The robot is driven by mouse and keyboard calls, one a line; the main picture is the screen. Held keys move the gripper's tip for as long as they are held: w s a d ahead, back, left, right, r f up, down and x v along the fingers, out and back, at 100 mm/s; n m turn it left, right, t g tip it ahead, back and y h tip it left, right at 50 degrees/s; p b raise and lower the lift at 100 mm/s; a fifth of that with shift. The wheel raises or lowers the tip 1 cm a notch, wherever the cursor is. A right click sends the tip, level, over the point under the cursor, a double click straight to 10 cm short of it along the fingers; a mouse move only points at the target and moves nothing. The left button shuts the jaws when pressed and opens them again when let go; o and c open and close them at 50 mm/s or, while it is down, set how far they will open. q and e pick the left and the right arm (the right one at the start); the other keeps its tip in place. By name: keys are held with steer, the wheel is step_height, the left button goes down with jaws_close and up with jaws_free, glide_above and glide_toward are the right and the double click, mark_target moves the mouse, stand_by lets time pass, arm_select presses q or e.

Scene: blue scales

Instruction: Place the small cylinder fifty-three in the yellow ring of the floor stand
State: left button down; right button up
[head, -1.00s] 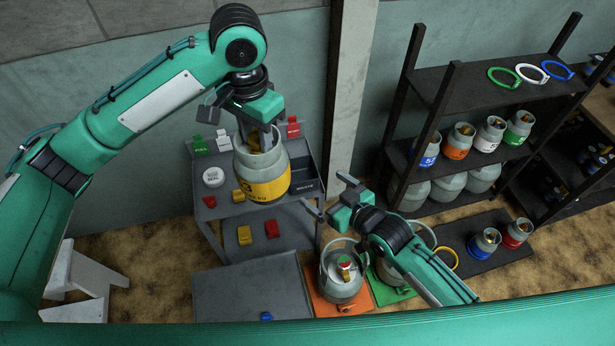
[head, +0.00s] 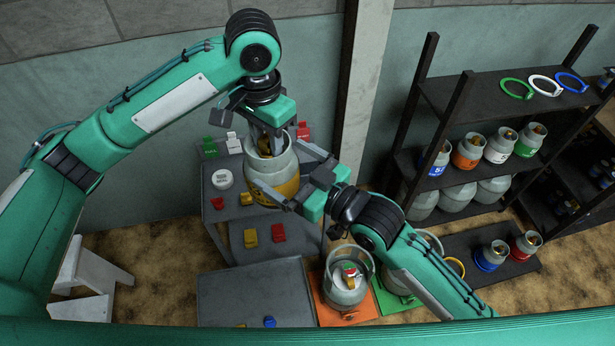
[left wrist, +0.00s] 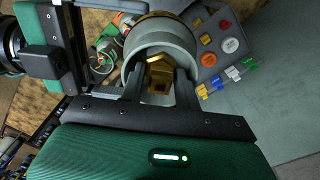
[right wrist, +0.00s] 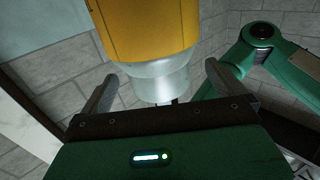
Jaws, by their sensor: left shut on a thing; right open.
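A grey cylinder with a yellow band (head: 272,190) hangs upright over the grey cart in the head view. In the right wrist view the yellow band (right wrist: 150,28) and pale base lie ahead between the open fingers. The yellow ring (head: 456,266) is on the low dark floor stand (head: 470,240), empty.
Blue (head: 491,256) and red (head: 526,246) cylinders stand on the floor stand. A grey cylinder (head: 346,283) sits on an orange scale, another on a green one, partly behind my right arm. A dark shelf (head: 455,165) holds more cylinders. The grey cart (head: 225,220) carries small coloured blocks.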

mark_target(266, 155)
steer(key=shift+x, duration=2.75)
arm_select(q)
steer(key=shift+d, duration=0.1)
arm_select(e)
steer(key=shift+c, duration=0.4)
steer(key=c, duration=1.1)
arm_select(q)
steer(key=c, duration=1.2)
jaws_free()
arm_select(e)
steer(key=shift+s+r, duration=0.1)
arm_select(q)
steer(key=shift+o, duration=1.4)
arm_select(e)
steer(key=c, duration=0.4)
arm_select(q)
steer(key=shift+r, duration=0.1)
arm_select(e)
steer(key=c, duration=0.4)
